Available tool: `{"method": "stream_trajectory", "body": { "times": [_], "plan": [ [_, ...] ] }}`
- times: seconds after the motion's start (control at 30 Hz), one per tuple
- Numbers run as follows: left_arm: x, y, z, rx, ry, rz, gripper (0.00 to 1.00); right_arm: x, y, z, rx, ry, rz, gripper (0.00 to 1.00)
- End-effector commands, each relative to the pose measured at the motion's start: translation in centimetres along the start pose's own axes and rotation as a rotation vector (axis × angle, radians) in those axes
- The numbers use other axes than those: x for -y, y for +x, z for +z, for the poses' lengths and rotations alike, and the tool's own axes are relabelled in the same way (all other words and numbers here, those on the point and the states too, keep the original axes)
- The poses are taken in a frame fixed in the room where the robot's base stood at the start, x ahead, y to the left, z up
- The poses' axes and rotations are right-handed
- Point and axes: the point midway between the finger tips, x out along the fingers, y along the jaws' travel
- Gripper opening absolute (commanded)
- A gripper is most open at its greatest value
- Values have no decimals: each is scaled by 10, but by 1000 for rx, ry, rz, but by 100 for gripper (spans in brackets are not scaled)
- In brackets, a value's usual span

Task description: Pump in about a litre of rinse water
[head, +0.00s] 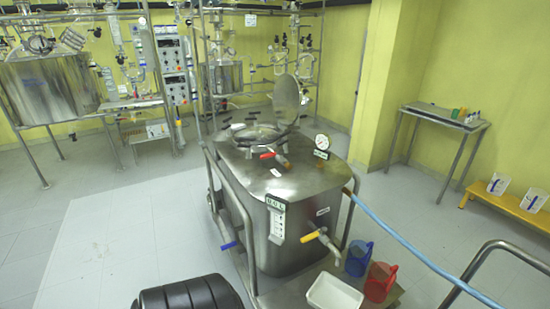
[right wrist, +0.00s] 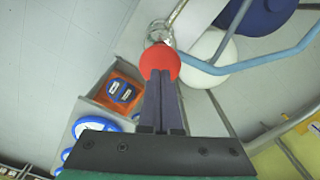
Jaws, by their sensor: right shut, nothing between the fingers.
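A steel vessel (head: 275,190) on a wheeled frame stands in the middle of the head view, its round lid (head: 287,97) raised. It has a red-handled valve (head: 268,155) and a dial gauge (head: 322,142) on top, a level panel (head: 277,219) in front and a yellow-handled outlet valve (head: 314,236). A blue hose (head: 400,242) runs from its right side; a blue hose also shows in the right wrist view (right wrist: 240,63). My right gripper (right wrist: 162,80) is shut and empty, its fingertips at a round red knob (right wrist: 160,62); contact is unclear. My left gripper is out of view.
Blue (head: 358,258) and red (head: 380,281) jugs and a white tub (head: 334,293) stand beside the vessel. The right wrist view shows a white drum (right wrist: 208,58), a blue drum (right wrist: 258,12) and an orange box (right wrist: 120,92). Floor at left is clear.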

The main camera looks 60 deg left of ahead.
Motion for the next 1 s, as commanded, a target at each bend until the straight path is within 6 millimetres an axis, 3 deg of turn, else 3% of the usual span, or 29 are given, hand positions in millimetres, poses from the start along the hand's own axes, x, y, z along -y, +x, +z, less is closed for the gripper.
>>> {"method": "stream_trajectory", "body": {
  "times": [0.23,1.0],
  "plan": [
    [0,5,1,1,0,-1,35,0,5,0,0,0,0,0],
    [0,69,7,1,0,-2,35,-1,74,0,1,0,3,0]
  ]
}}
